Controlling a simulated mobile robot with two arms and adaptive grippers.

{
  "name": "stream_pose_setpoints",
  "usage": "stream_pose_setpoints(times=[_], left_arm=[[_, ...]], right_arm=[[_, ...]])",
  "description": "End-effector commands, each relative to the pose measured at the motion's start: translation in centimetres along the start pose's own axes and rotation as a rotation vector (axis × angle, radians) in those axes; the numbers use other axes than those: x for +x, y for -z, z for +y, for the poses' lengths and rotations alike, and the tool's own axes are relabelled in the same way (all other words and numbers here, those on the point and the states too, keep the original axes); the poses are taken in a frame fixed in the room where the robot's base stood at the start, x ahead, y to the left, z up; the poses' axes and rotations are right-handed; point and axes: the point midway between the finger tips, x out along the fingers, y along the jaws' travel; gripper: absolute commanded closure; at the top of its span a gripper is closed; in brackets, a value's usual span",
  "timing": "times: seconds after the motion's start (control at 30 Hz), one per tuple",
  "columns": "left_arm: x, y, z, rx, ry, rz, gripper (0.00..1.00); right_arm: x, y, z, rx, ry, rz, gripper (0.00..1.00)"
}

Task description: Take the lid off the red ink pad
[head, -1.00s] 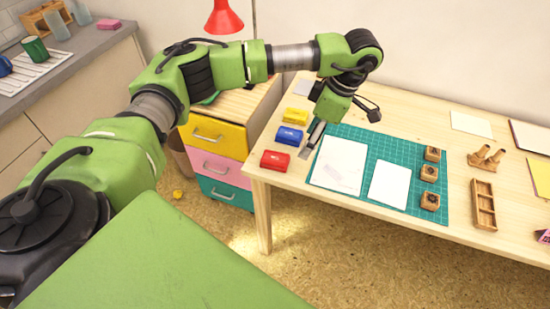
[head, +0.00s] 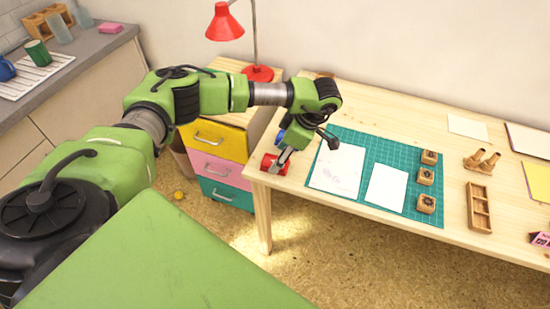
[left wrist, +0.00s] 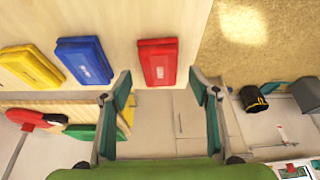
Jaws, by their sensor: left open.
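The red ink pad (head: 268,164) sits near the left end of the wooden table, partly hidden by my left gripper (head: 283,160). In the left wrist view the red ink pad (left wrist: 158,62) looks closed, with its lid on and a pale label on top. My left gripper (left wrist: 160,80) is open and empty there, one finger on each side of the pad's near end in the picture. I see no contact. I cannot tell how high the fingertips are above it. My right gripper is in neither view.
A blue ink pad (left wrist: 84,60) and a yellow ink pad (left wrist: 30,66) lie in a row beside the red one. A green cutting mat (head: 345,143) with paper and wooden stamps lies to the right. A red lamp (head: 226,24) stands on the drawer unit behind.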

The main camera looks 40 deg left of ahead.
Motion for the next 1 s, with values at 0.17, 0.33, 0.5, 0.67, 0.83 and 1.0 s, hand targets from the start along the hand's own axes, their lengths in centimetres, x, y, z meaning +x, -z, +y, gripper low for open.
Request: stream_pose_setpoints(times=[0.17, 0.33, 0.5, 0.67, 0.83, 1.0], left_arm=[[1.6, 0.0, 0.0, 0.000, 0.001, -0.001, 0.44], [1.7, 0.0, 0.0, 0.000, 0.000, -0.001, 0.44], [1.7, 0.0, 0.0, 0.000, 0.000, -0.001, 0.76], [1.7, 0.0, 0.0, 0.000, 0.000, -0.001, 0.76], [1.7, 0.0, 0.0, 0.000, 0.000, -0.001, 0.76], [1.1, 0.1, 0.1, 0.000, -0.002, -0.002, 0.76]], right_arm=[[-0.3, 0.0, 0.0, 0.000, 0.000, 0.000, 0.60], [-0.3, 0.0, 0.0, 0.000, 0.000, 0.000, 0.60], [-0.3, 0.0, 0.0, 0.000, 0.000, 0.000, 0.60], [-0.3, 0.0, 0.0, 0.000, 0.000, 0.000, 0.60], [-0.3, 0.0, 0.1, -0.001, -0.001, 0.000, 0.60], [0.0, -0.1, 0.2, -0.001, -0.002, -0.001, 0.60]])
